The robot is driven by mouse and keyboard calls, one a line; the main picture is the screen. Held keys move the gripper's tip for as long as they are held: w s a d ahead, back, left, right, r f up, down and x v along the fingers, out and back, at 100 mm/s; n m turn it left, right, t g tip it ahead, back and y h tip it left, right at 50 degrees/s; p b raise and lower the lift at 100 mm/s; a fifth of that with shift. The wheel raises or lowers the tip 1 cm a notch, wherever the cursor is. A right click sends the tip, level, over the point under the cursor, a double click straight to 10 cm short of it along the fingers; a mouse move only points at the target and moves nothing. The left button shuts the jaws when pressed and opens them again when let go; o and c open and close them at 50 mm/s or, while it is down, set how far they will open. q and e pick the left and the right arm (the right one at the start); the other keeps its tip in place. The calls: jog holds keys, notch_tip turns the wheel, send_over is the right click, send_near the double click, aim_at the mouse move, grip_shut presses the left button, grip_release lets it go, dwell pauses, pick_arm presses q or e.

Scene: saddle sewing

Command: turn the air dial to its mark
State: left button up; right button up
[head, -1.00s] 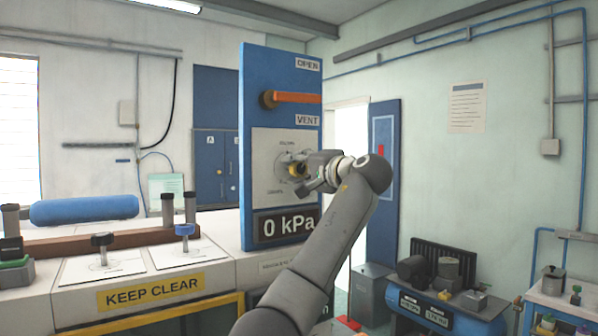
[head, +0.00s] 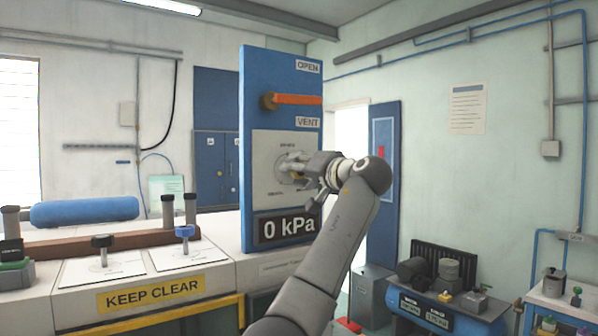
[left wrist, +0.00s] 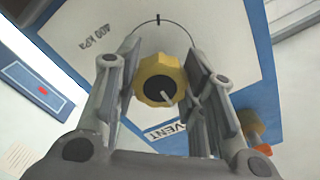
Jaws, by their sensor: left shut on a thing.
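The air dial is a yellow knob (left wrist: 151,80) with a dark centre and a pale pointer line, on a white dial plate (left wrist: 205,42). The pointer points down and slightly right in the left wrist view. A black tick (left wrist: 158,19) crosses the arc near the plate's top, beside "400 kPa" lettering. My left gripper (left wrist: 162,82) is shut on the knob, a finger on each side. In the head view my left gripper (head: 299,170) covers most of the dial on the blue panel (head: 260,95). The display (head: 289,226) reads 0 kPa. My right gripper is not in view.
An orange lever (head: 298,99) sits above the dial, between OPEN and VENT labels. A bench with a KEEP CLEAR sign (head: 151,292) and two small knobs lies left. A blue compressor (head: 445,309) stands on the right. Space right of the panel looks open.

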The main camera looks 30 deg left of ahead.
pick_arm(q)
jog(key=shift+f, duration=0.25)
jog(key=o, duration=1)
jog(key=shift+r, duration=0.1)
jog(key=shift+r, duration=0.1)
jog(key=shift+d, duration=0.1)
jog(key=v, duration=1.2)
